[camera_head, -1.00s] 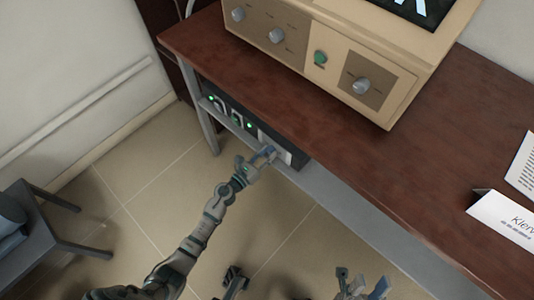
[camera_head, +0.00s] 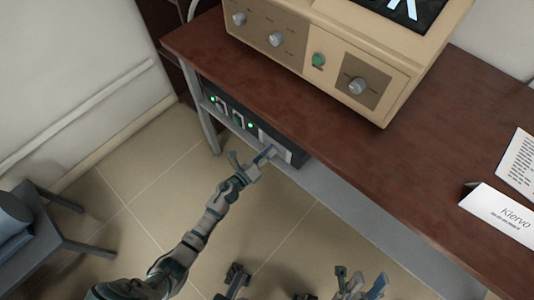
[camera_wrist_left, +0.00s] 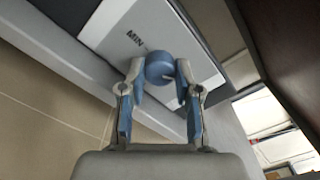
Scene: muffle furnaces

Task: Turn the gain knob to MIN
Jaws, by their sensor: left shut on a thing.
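The gain knob (camera_wrist_left: 160,66) is a blue round knob on a light grey panel in the left wrist view. A pale pointer line on it points to the lower right. A printed MIN label (camera_wrist_left: 136,39) lies above and left of it. My left gripper (camera_wrist_left: 160,76) has a finger on each side of the knob and is shut on it. In the head view my left gripper (camera_head: 250,163) is at the light panel (camera_head: 274,144) of the unit under the table; the knob is hard to make out there. My right gripper (camera_head: 360,283) is open and empty at the bottom.
A brown table (camera_head: 420,165) overhangs the dark unit (camera_head: 231,112) with green lights. A beige instrument (camera_head: 320,47) with other knobs and a green button stands on it. A name card (camera_head: 506,217) lies right. A grey chair (camera_head: 40,235) stands left on open floor.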

